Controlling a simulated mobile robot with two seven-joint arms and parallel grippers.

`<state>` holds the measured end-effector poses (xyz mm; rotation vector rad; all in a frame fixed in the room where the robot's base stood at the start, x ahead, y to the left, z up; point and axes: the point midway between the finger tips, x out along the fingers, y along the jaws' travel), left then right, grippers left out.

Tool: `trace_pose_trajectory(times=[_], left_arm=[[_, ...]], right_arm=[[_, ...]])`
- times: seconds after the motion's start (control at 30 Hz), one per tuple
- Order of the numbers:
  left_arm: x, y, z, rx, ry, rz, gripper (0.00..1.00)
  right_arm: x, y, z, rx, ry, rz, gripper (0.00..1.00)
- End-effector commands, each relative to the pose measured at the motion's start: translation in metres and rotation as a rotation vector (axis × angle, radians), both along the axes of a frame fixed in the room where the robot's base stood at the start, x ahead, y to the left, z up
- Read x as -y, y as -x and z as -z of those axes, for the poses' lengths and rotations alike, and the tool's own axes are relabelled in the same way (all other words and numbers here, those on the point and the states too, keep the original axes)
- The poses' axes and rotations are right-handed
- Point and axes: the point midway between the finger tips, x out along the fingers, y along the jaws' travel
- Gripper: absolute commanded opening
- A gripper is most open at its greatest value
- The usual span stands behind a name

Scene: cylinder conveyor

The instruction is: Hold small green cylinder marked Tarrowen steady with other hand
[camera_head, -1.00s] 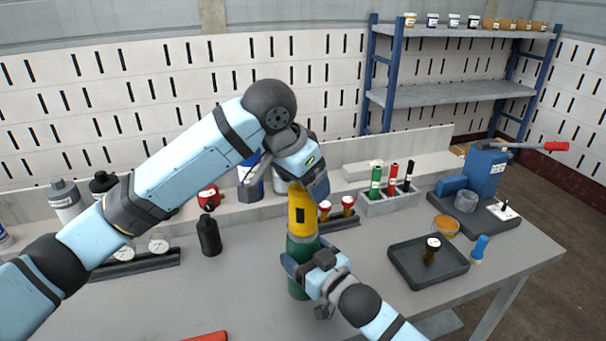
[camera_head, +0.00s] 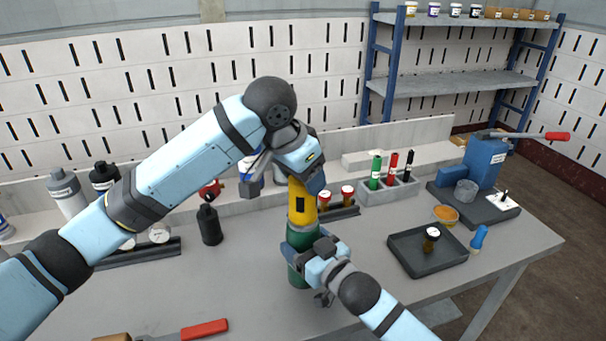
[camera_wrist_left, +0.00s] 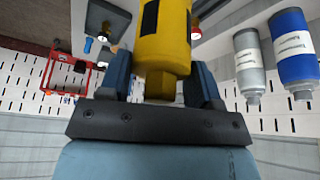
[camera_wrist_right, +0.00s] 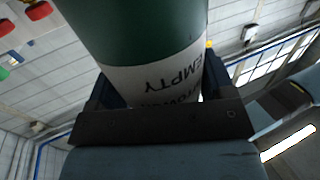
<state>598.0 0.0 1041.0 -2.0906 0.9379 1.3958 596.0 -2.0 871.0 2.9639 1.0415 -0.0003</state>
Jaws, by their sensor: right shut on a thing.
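The green cylinder (camera_head: 297,273) stands upright on the bench, with a yellow upper part (camera_head: 301,207) on top. My right gripper (camera_head: 308,260) is shut on the green body low down. The right wrist view shows its dark green side (camera_wrist_right: 140,35) and a white label (camera_wrist_right: 150,80) reading EMPTY, with a partly hidden name below. My left gripper (camera_head: 285,185) is at the top of the yellow part, its fingers apart on either side. In the left wrist view the yellow part (camera_wrist_left: 163,50) lies between the fingers, with a gap visible beside it.
A black bottle (camera_head: 209,225) stands left of the cylinder. A dark tray (camera_head: 410,268) with a small jar (camera_head: 431,238) lies to the right. A red-handled tool (camera_head: 204,329) lies at the front edge.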

Motion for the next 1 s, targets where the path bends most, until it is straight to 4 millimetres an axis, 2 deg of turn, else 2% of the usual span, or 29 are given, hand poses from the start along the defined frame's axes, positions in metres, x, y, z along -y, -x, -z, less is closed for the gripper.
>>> trace_pose_trajectory(times=[0.03, 0.07, 0.17, 0.4, 0.53, 0.9, 1.0], left_arm=[[-0.0001, -0.0001, 0.0, 0.0, 0.0, 0.0, 0.26], [-0.0001, -0.0001, 0.0, 0.0, 0.0, 0.0, 0.2], [-0.0003, -0.0003, 0.0001, -0.001, 0.0, 0.032, 0.19], [-0.0005, -0.0005, 0.0005, -0.002, 0.0, 0.361, 0.19], [-0.0003, -0.0004, 0.0007, -0.003, 0.0, 0.489, 0.19], [-0.0002, -0.0001, 0.0007, -0.001, 0.0, 0.536, 0.19], [-0.0004, -0.0005, 0.0006, -0.002, -0.001, 0.618, 0.19]], right_arm=[[0.0001, -0.0001, -0.0001, 0.0, 0.0, 0.0, 0.47], [0.0001, -0.0001, -0.0001, 0.0, 0.0, 0.0, 0.47], [0.0001, -0.0001, -0.0001, 0.0, 0.0, 0.0, 0.47], [0.0001, -0.0001, -0.0001, 0.0, 0.0, 0.0, 0.47], [0.0002, -0.0001, -0.0001, 0.0, 0.0, 0.0, 0.47], [0.0002, -0.0001, -0.0001, 0.0, 0.0, 0.0, 0.47], [0.0002, -0.0001, -0.0001, 0.0, 0.0, 0.0, 0.47]])
